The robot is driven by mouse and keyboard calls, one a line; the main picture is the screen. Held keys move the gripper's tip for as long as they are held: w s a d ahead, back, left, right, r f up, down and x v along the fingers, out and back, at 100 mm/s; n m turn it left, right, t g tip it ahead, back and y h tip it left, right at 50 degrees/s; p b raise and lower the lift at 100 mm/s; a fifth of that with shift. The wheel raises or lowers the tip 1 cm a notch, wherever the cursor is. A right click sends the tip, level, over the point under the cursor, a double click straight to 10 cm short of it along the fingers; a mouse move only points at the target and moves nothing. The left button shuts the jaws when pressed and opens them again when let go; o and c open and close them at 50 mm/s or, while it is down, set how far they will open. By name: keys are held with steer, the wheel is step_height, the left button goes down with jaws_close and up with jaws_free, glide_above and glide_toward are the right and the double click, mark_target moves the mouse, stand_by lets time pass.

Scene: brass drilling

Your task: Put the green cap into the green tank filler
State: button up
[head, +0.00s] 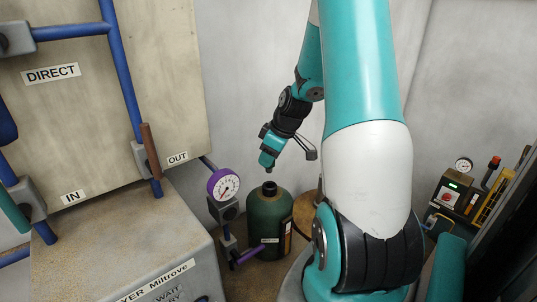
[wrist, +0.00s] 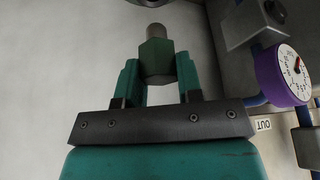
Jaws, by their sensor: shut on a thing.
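The green cap (wrist: 155,58) is a hex-sided piece with a grey-brown round end. In the wrist view it sits between the two teal fingers of my gripper (wrist: 158,78), which is shut on it. In the head view my gripper (head: 267,162) points down, a little above the green tank (head: 268,222). The tank is a dark green bottle shape with a short dark filler neck (head: 269,188) on top. The gripper and neck look apart, with a small gap. The cap is hard to make out in the head view.
A purple-rimmed gauge (head: 223,185) stands just left of the tank, and it also shows in the wrist view (wrist: 284,73). Pipes and a grey cabinet (head: 120,255) lie further left. A round brown top (head: 306,212) is right of the tank. A control box (head: 450,196) stands far right.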

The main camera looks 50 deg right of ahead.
steer(key=shift+s+f+b, duration=0.1)
steer(key=shift+f+b, duration=2.45)
steer(key=shift+f, duration=0.85)
steer(key=o, duration=1.6)
steer(key=shift+c, duration=0.2)
steer(key=shift+r+p, duration=2.6)
steer(key=shift+r, duration=0.95)
